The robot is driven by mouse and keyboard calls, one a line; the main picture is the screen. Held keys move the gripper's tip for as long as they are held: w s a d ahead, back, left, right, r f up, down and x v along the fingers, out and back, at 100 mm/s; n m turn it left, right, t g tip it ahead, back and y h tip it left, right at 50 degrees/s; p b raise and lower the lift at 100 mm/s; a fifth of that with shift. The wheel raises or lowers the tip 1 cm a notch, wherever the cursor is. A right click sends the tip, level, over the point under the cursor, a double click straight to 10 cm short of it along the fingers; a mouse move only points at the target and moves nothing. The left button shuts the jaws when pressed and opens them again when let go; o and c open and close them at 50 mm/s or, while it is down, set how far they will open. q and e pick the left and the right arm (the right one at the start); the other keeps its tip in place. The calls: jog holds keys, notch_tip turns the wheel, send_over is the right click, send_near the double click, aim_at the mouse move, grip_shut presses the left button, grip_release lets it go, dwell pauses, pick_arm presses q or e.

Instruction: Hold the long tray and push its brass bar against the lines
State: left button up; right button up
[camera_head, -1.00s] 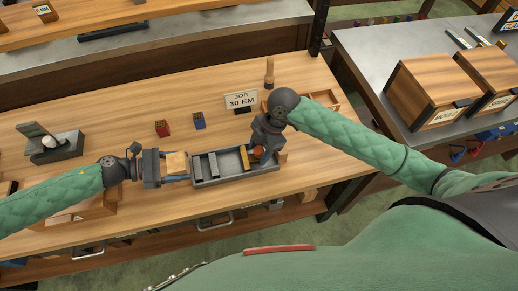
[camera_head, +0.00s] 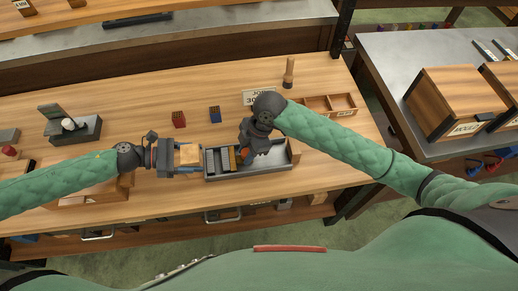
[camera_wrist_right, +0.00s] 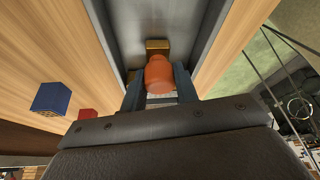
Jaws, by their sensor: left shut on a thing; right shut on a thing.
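The long grey tray (camera_head: 270,167) lies on the wooden bench, in the middle of the head view. My left gripper (camera_head: 196,157) is shut on its left end, where a pale wooden piece (camera_head: 187,154) shows. Grey lines (camera_head: 217,160) stand in the tray's left part. The brass bar (camera_head: 233,159) stands just right of them; any small gap is too small to tell. My right gripper (camera_head: 243,158) is shut on the bar's orange knob, which shows between the fingers in the right wrist view (camera_wrist_right: 159,74), with brass (camera_wrist_right: 157,45) beyond it.
A red block (camera_head: 179,119) and a blue block (camera_head: 214,114) stand behind the tray. The job sign (camera_head: 258,97) is partly hidden by my right arm. A compartmented wooden box (camera_head: 330,105) is at the right. The tray's right part is empty.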

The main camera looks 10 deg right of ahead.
jog(key=shift+a, duration=0.2)
jog(key=o, duration=0.9)
jog(key=shift+d+r, duration=0.1)
jog(key=v, duration=1.1)
jog(key=shift+d+r, duration=0.2)
jog(key=shift+r, duration=0.15)
